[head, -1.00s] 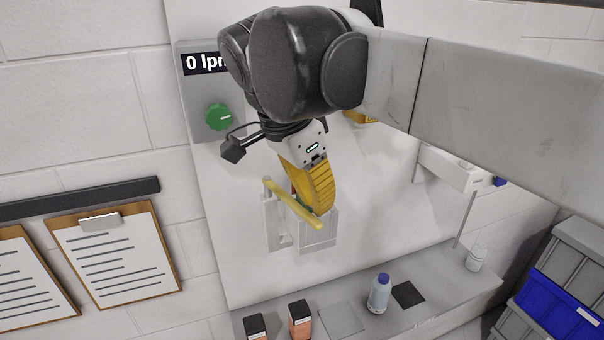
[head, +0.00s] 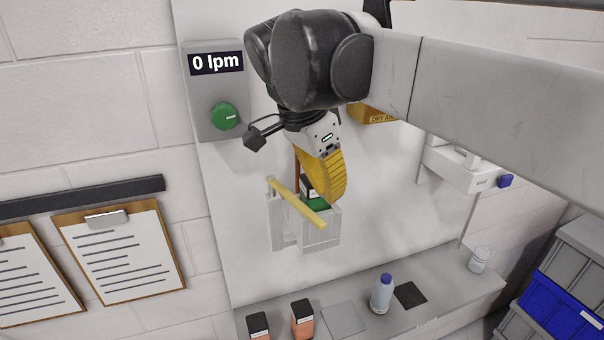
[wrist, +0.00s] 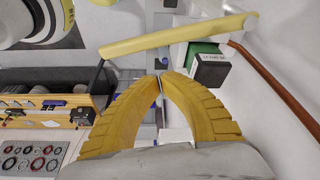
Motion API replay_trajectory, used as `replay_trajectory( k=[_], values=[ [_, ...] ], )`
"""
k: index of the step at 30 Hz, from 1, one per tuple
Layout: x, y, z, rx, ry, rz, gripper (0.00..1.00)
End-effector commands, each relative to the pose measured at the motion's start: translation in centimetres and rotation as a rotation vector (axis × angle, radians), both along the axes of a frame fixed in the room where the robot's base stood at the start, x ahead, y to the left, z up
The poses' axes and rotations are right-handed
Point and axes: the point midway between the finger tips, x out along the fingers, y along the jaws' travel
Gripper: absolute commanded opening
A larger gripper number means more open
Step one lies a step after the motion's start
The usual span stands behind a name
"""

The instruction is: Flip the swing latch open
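A long yellow bar, seemingly the swing latch (head: 297,203), lies slantwise across the front of a pale grey wall holder (head: 318,234). In the wrist view the bar (wrist: 180,36) runs across the top, just beyond my fingertips. My gripper (head: 327,203) is at the holder's upper right; its yellow ribbed fingers meet at the tips (wrist: 162,76) with nothing seen between them. A gap shows between tips and bar in the wrist view. A green block with a black labelled face (wrist: 209,68) sits behind the bar, partly hidden by my fingers in the head view.
A grey panel with a "0 lpm" display (head: 216,63) and green knob (head: 224,116) is at upper left. A brown-red tube (wrist: 272,78) curves beside the green block. The shelf (head: 440,318) below holds a blue-capped bottle (head: 382,294) and orange-black boxes (head: 302,318).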

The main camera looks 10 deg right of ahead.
Motion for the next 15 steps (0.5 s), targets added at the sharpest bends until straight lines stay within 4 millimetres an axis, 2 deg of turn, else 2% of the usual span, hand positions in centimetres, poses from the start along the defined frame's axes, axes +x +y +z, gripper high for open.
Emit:
replay_trajectory(
  k=[1, 9, 15],
  values=[
    [0.7, -1.0, 0.1, 0.001, -0.001, -0.005, 0.0],
    [-0.5, 1.3, 6.0, 0.0, 0.0, 0.003, 0.0],
    [-0.9, 2.0, 8.7, 0.0, 0.0, 0.002, 0.0]
  ],
)
